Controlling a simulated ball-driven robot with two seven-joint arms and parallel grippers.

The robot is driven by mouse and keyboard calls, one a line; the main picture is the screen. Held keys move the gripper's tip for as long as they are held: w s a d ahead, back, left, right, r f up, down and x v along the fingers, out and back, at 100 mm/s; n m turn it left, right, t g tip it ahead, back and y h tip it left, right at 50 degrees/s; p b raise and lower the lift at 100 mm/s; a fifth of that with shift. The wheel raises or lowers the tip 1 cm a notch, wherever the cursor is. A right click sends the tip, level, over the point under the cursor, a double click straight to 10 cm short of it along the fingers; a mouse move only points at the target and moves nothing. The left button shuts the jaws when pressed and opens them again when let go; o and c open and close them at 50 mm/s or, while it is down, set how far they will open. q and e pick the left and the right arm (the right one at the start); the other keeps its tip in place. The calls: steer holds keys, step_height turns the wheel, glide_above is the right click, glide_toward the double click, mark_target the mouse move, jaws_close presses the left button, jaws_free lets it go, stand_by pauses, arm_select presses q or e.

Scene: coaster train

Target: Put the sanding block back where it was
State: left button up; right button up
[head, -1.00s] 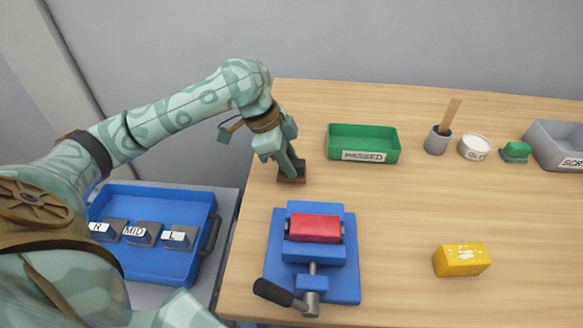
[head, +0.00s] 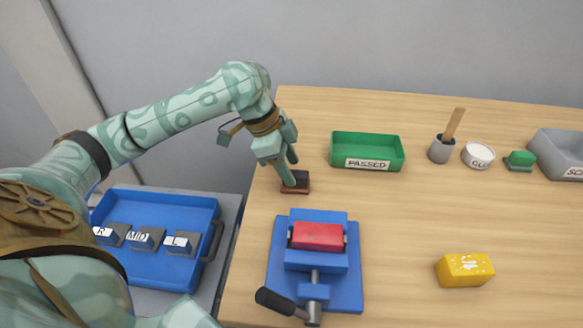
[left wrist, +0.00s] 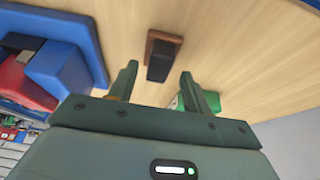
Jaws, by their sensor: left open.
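The sanding block (head: 296,185), brown at its base with a dark top, lies on the wooden table (head: 400,220) near its left edge, behind the blue vise. In the left wrist view the sanding block (left wrist: 163,55) lies beyond the fingertips, roughly in line with the gap between them. My left gripper (head: 291,176) is open and empty just above the block; in the left wrist view its two fingers (left wrist: 158,75) stand apart with nothing between them. In the head view the gripper hides part of the block. My right gripper does not show.
The blue vise (head: 348,293) holds a red block (head: 318,237). A green PASSED tray (head: 395,153) stands behind to the right. A yellow block (head: 466,269), grey cup (head: 440,149), white glue pot (head: 478,155), green-topped item (head: 520,160) and grey bin (head: 545,155) stand further right.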

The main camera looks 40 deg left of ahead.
arm_select(q)
steer(key=p+v, duration=0.4)
steer(key=v, duration=0.6)
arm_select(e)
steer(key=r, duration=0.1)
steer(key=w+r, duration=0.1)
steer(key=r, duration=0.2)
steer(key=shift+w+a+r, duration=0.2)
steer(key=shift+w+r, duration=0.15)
arm_select(q)
steer(key=shift+d, duration=0.1)
